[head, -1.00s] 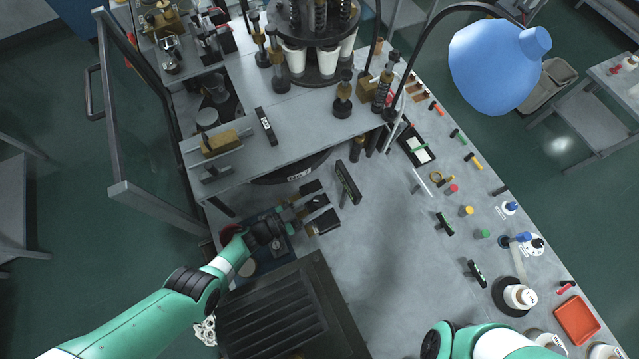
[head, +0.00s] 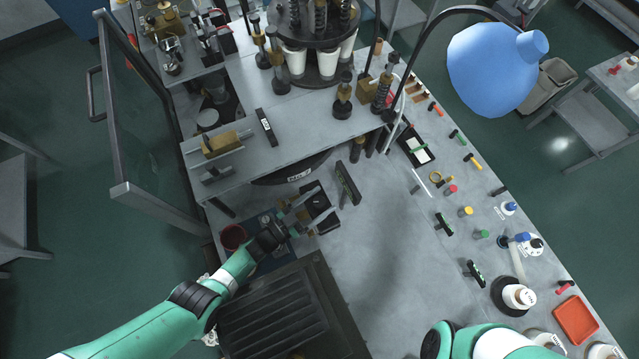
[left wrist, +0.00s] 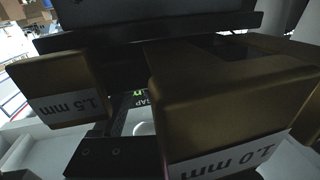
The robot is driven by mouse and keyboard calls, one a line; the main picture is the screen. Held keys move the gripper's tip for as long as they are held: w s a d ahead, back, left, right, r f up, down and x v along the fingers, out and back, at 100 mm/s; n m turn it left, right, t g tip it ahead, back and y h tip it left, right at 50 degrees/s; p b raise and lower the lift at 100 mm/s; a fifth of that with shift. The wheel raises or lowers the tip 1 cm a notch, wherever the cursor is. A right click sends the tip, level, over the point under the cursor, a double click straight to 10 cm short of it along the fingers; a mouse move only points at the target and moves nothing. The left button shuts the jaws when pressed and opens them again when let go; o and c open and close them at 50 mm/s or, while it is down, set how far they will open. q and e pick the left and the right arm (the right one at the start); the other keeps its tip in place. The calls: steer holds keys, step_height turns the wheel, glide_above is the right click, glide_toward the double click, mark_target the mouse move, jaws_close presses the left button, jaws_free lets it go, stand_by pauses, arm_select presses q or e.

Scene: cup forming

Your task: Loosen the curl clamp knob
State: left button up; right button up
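My left gripper (head: 312,206) is over the bench beneath the raised machine deck. Its two pale fingers are apart, with small dark blocks (head: 318,200) around and between them. I see nothing held. In the left wrist view, two brass blocks fill the near field: one marked 1.5 mm (left wrist: 62,82) and one marked 1.0 mm (left wrist: 225,115). A dark part with two small holes (left wrist: 100,152) lies low between them. I cannot pick out the curl clamp knob with certainty; it may be hidden among the dark parts. My right gripper is out of view.
A black ribbed box (head: 270,308) stands just below my left gripper, and a dark red cup (head: 232,237) is left of it. A dark upright panel (head: 347,183) stands to the right. The deck edge (head: 270,170) overhangs above. The middle bench is clear.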

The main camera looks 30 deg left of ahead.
mark_target(319, 206)
arm_select(q)
steer(key=shift+r, duration=0.1)
steer(key=shift+r+p, duration=0.35)
steer(key=shift+p, duration=0.05)
step_height(319, 206, up, 3)
steer(key=shift+p, duration=1.1)
steer(key=shift+s+d+f+b, duration=0.1)
steer(key=shift+s+f+b, duration=0.1)
steer(key=shift+b, duration=0.25)
steer(key=shift+s+d+r, duration=0.1)
steer(key=shift+s+r, duration=0.1)
steer(key=shift+s, duration=0.15)
steer(key=s+d+r, duration=0.3)
steer(key=s+r, duration=0.6)
steer(key=s, duration=0.3)
steer(key=shift+s+d, duration=0.15)
steer(key=shift+d, duration=0.1)
